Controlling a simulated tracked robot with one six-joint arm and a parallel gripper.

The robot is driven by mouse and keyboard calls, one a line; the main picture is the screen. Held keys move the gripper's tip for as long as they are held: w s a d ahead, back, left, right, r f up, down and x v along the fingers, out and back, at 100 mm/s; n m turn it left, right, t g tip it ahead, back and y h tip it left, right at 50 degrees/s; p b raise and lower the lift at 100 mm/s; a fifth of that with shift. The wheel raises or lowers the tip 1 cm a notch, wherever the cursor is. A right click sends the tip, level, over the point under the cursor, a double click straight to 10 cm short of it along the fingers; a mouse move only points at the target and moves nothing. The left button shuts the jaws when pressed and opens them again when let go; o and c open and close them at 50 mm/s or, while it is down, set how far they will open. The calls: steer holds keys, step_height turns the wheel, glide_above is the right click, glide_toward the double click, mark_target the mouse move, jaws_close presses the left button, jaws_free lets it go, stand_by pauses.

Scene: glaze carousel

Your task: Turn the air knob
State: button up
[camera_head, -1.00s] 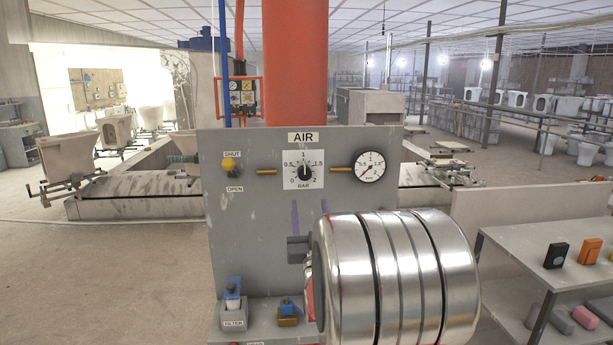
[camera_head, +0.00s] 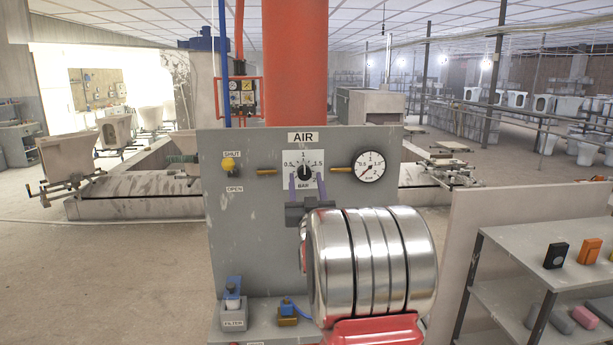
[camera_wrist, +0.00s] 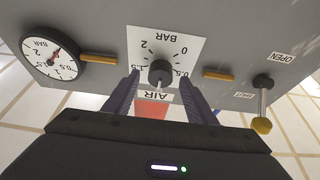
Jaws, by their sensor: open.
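The black air knob (camera_head: 304,172) sits on a white scale plate marked in BAR, under the AIR label on the grey panel (camera_head: 235,215). Its pale mark points roughly up, near 1. In the wrist view, which is upside down, the knob (camera_wrist: 160,73) lies between my two purple fingers. My gripper (camera_head: 306,181) is open and just in front of the scale, one finger on each side of the knob. I cannot tell whether either finger touches it. The round gauge (camera_head: 370,165) to the right has its red needle at the lower left, near 0.
A yellow-ended SHUT/OPEN lever (camera_head: 229,164) is left of the knob. Brass-coloured pipes flank the scale plate. A blue-topped filter (camera_head: 233,302) and a blue-handled valve (camera_head: 288,310) stand below. A shelf (camera_head: 520,255) with small blocks is at the right.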

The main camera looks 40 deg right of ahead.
mark_target(305, 175)
steer(key=shift+x, duration=1.55)
